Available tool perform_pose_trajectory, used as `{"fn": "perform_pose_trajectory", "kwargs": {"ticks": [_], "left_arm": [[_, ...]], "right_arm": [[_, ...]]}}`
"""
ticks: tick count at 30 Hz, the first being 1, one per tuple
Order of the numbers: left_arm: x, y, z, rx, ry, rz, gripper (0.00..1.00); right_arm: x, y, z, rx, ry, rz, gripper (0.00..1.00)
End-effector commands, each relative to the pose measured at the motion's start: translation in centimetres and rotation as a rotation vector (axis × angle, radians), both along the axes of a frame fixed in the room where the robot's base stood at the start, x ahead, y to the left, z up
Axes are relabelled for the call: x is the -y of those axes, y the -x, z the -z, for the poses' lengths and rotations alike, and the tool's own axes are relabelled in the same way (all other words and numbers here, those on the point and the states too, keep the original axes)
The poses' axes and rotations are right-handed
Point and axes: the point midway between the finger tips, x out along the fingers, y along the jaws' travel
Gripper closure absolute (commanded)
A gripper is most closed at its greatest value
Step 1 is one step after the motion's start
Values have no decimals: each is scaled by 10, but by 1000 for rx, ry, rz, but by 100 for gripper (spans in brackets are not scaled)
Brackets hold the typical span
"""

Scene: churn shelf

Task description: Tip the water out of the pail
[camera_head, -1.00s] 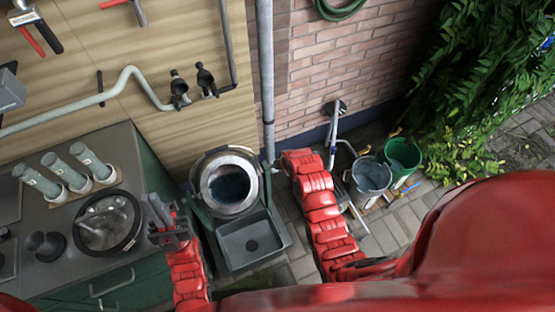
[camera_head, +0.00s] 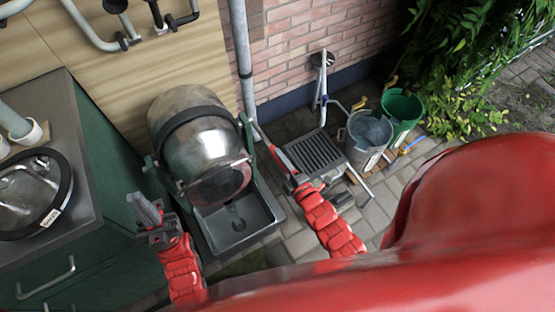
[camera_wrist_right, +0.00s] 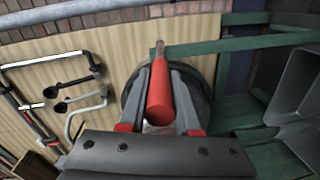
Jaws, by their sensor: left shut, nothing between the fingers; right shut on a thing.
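A round metal pail (camera_head: 200,135) with a dark band hangs in a green stand, tipped so its dark mouth (camera_head: 219,185) faces forward and down over a grey basin (camera_head: 265,222). I cannot make out water leaving it. My right gripper (camera_head: 292,182) is shut on a red crank handle (camera_head: 276,152) at the stand's right side. In the right wrist view the red handle (camera_wrist_right: 160,95) lies between the fingers, with the pail behind it. My left gripper (camera_head: 148,213) is shut and empty, left of the basin, apart from the pail.
A grey bucket (camera_head: 362,152) and a green bucket (camera_head: 402,103) stand by the brick wall at right, near a mop (camera_head: 323,90). A downpipe (camera_head: 241,60) runs behind the stand.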

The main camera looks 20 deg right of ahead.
Motion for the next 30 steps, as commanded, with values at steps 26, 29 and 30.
{"fn": "perform_pose_trajectory", "kwargs": {"ticks": [26, 29, 30], "left_arm": [[0, 0, 179, 0, 0, 0, 100], [0, 0, 182, 0, 0, 0, 100], [0, 0, 182, 0, 0, 0, 100]], "right_arm": [[-2, -22, 113, 572, -110, 6, 100], [-2, -23, 114, 584, -114, 5, 100], [-2, -23, 114, 588, -115, 6, 100]]}}
